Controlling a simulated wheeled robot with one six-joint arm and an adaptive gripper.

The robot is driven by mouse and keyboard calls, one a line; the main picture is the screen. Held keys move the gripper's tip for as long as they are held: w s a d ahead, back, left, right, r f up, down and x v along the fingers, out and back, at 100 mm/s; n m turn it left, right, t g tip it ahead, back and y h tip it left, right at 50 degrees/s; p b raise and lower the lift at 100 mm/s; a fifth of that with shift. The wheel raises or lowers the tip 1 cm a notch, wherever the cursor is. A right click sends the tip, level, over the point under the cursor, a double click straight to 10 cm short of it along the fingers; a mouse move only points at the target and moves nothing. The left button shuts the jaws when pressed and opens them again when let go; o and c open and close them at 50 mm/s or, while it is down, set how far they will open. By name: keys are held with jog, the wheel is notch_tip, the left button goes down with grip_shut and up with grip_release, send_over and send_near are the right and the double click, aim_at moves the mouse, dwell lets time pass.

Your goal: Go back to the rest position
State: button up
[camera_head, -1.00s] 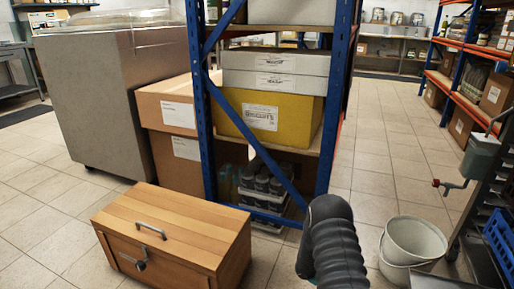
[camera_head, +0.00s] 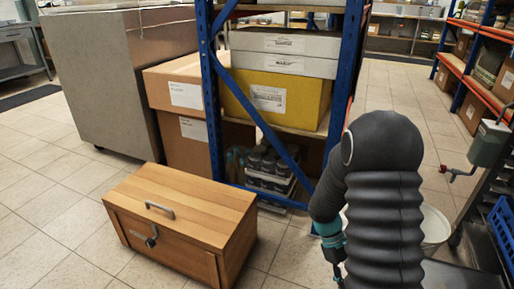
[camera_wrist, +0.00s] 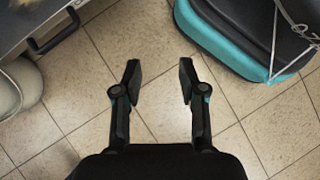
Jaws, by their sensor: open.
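My gripper (camera_wrist: 158,82) shows in the wrist view with its two dark fingers spread apart and nothing between them. It hangs over the tiled floor (camera_wrist: 150,125). In the head view my dark ribbed arm rises at the lower right, and the gripper's fingers cannot be made out there. A black and teal rounded body, likely my own base, shows at the top right of the wrist view.
A closed wooden chest (camera_head: 180,215) stands on the floor at front left. A blue-framed shelf (camera_head: 214,110) holds a yellow box (camera_head: 275,98) behind it. A white bucket (camera_head: 436,228) is partly hidden behind my arm. A hand-cranked machine (camera_head: 488,145) stands at right.

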jog(key=s+a+r+m+t+y+p, duration=0.1)
jog(key=s+a+r+m+t, duration=0.1)
jog(key=r, duration=0.8)
jog(key=s+a+r+m+t+y+p, duration=0.1)
jog(key=s+a+r+m+t+p, duration=0.1)
jog(key=r, duration=0.9)
jog(key=s+a+r+m+t+y+p, duration=0.1)
jog(key=s+a+r+m+t+y, duration=0.1)
jog(key=s+a+r+t, duration=0.4)
notch_tip(320, 180, up, 5)
jog(key=shift+s+r+m+t, duration=0.2)
jog(key=shift+s+m+t, duration=0.55)
jog(key=shift+s, duration=0.25)
jog(key=shift+d, duration=0.1)
